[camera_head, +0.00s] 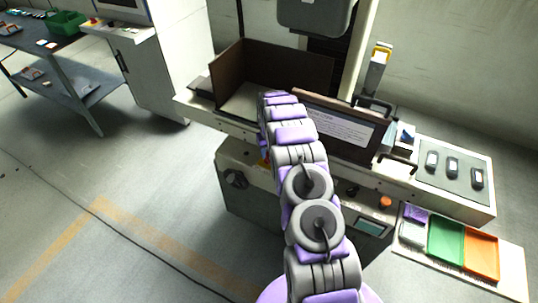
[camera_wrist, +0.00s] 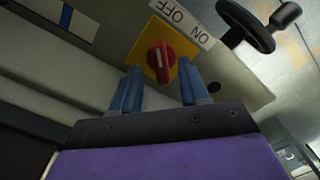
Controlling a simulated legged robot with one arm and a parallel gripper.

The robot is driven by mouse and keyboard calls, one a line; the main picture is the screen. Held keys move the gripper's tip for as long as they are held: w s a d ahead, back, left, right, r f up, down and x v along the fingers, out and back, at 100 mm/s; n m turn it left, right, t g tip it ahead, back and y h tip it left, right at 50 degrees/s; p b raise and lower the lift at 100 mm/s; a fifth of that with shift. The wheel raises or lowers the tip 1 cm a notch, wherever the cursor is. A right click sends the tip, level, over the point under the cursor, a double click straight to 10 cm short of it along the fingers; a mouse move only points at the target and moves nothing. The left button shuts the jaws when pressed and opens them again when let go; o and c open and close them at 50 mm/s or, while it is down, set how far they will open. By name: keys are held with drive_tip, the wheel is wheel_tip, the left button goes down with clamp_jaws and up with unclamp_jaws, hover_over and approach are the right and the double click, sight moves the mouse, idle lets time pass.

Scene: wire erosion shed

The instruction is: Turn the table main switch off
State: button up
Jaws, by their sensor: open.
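The main switch (camera_wrist: 161,57) is a red rotary knob with a white pointer line on a yellow plate, in the wrist view. The line runs roughly up and down in that picture. A white label (camera_wrist: 182,21) above it reads OFF and ON, upside down, with OFF on the left and ON on the right. My gripper (camera_wrist: 159,69) is open, its two blue fingers pointing at the plate, one on each side of the knob's lower part. I cannot tell whether they touch the knob. In the head view my arm hides the gripper and most of the switch area.
A black handwheel (camera_wrist: 247,27) with a crank knob sits close to the right of the switch. The machine base (camera_head: 245,205) stands below its table. Green (camera_head: 446,240) and orange (camera_head: 481,254) trays lie at the right.

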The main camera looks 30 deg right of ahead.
sight(269, 157)
wheel_tip(269, 157, up, 15)
drive_tip(key=p, duration=0.1)
drive_tip(key=shift+f, duration=0.2)
idle(0.3)
drive_tip(key=s+a+r+b, duration=0.1)
drive_tip(key=s+a+r, duration=0.6)
drive_tip(key=s+r, duration=0.25)
drive_tip(key=s+a+r, duration=0.6)
drive_tip(key=s+r, duration=0.2)
drive_tip(key=s, duration=0.2)
drive_tip(key=s+a+g, duration=0.1)
drive_tip(key=s+a, duration=0.2)
drive_tip(key=s, duration=1.2)
drive_tip(key=s+a+r+n+b, duration=0.1)
drive_tip(key=s+a, duration=0.2)
drive_tip(key=s, duration=1.2)
drive_tip(key=shift+s+a+g, duration=0.3)
drive_tip(key=shift+a+g, duration=0.05)
drive_tip(key=shift+g, duration=0.05)
drive_tip(key=shift+r, duration=0.1)
